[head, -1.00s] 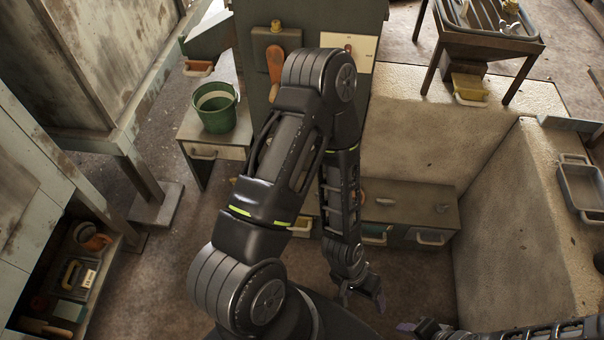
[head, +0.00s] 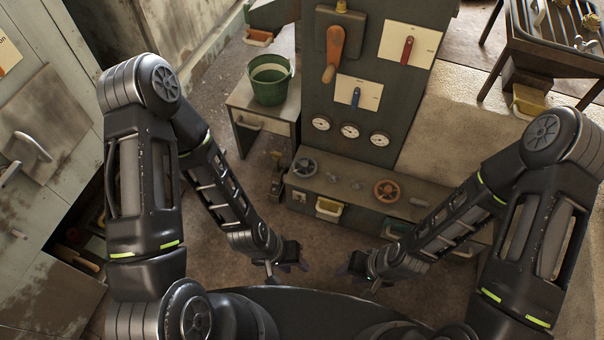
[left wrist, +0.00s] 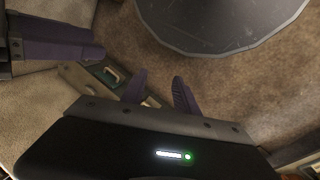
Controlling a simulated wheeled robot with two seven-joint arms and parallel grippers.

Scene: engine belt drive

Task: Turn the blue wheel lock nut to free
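No wheel in view is plainly blue. A dark grey wheel (head: 305,167) and an orange-brown wheel (head: 387,191) sit on the low bench below the panel. A small grey fitting (head: 332,178) lies beside the grey wheel; I cannot tell if it is a lock nut. My left gripper (head: 288,274) hangs in front of the bench, apart from it, fingers spread and empty. Its purple fingers (left wrist: 160,90) show apart in the left wrist view. My right gripper (head: 360,276) is to its right, also apart from the bench, with fingers that look spread and empty.
The panel (head: 330,110) carries an orange lever (head: 333,55), a red lever (head: 407,50), a blue lever (head: 355,97) and three gauges (head: 349,131). A green bucket (head: 270,82) stands on a side cabinet at left. A concrete block (head: 450,130) stands at right.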

